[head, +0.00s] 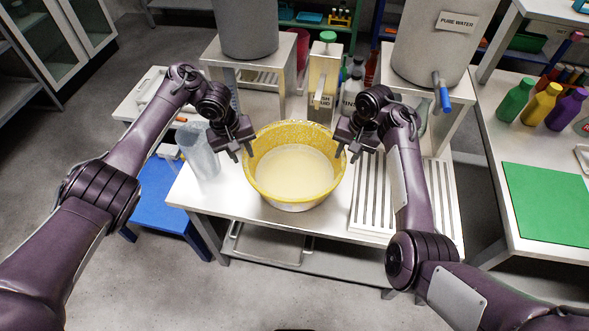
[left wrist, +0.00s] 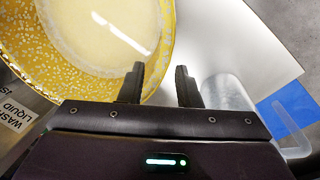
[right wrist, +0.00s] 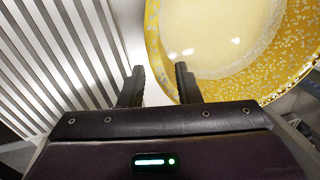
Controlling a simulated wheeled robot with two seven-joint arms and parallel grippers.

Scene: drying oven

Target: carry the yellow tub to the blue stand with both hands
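The yellow tub (head: 290,131) stands on the white table, with a speckled rim and pale liquid inside. My left gripper (head: 240,156) is open at the tub's left rim; in the left wrist view one finger is over the tub (left wrist: 100,66) and the other outside it. My right gripper (head: 347,158) is open at the right rim; in the right wrist view the tub's edge (right wrist: 160,50) passes between its fingers. I cannot tell whether any finger touches the rim. The low blue stand (head: 155,205) is left of the table, partly behind my left arm; it also shows in the left wrist view (left wrist: 292,108).
A clear cylinder (head: 199,152) stands close left of the tub. A slatted rack (head: 370,195) lies to the right. Bottles and large tanks, one labelled pure water (head: 430,50), stand behind. A side table with a green mat (head: 548,205) is at far right.

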